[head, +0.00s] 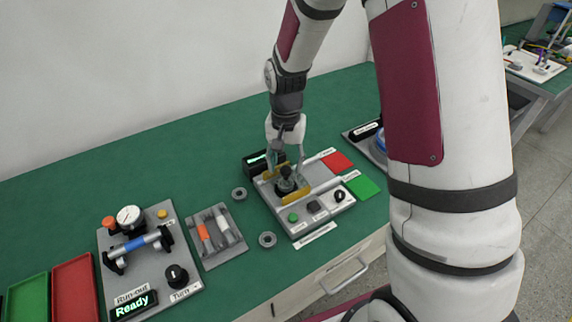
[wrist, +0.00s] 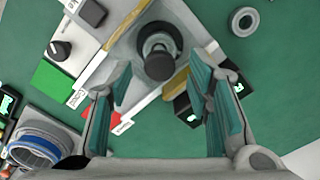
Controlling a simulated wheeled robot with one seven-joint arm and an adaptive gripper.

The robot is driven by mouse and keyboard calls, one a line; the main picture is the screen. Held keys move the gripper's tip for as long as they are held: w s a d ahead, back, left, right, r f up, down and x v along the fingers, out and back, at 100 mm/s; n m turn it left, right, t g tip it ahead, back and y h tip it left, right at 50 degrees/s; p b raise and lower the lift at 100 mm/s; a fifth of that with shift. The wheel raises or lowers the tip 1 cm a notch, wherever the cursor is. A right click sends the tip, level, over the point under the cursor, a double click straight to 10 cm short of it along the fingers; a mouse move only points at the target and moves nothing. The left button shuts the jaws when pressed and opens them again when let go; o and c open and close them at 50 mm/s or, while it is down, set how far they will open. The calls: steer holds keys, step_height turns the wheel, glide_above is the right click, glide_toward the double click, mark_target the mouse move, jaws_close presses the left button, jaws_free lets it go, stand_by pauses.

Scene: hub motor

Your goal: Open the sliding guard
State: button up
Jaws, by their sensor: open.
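The grey guard station (head: 276,208) stands on the green table in the head view. Yellow bars, one nearer me (head: 297,197), flank a black round post (head: 287,182) in its middle. I cannot tell which part is the sliding guard. My gripper (head: 286,163) points down over the station, with its fingers apart around the space above the post. In the wrist view the open fingers (wrist: 160,95) have nothing between their pads. The post (wrist: 158,62) shows just beyond them, with a yellow bar (wrist: 176,83) beside it. My gripper partly hides the station's back.
A red pad (head: 337,161) and green pad (head: 362,187) lie right of the station. Buttons and a knob (head: 339,196) line its front. Loose rings (head: 267,239), a grey tray (head: 217,237) and a gauge fixture (head: 148,250) stand to the left.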

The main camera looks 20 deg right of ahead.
steer(key=shift+f, duration=0.7)
jaws_close()
steer(key=d, duration=0.2)
steer(key=w+d, duration=0.1)
steer(key=d, duration=0.5)
steer(key=shift+w+d+b, duration=0.2)
steer(key=shift+w+b, duration=0.15)
steer(key=shift+b, duration=0.05)
jaws_free()
steer(key=shift+r, duration=0.1)
step_height(320, 180, up, 12)
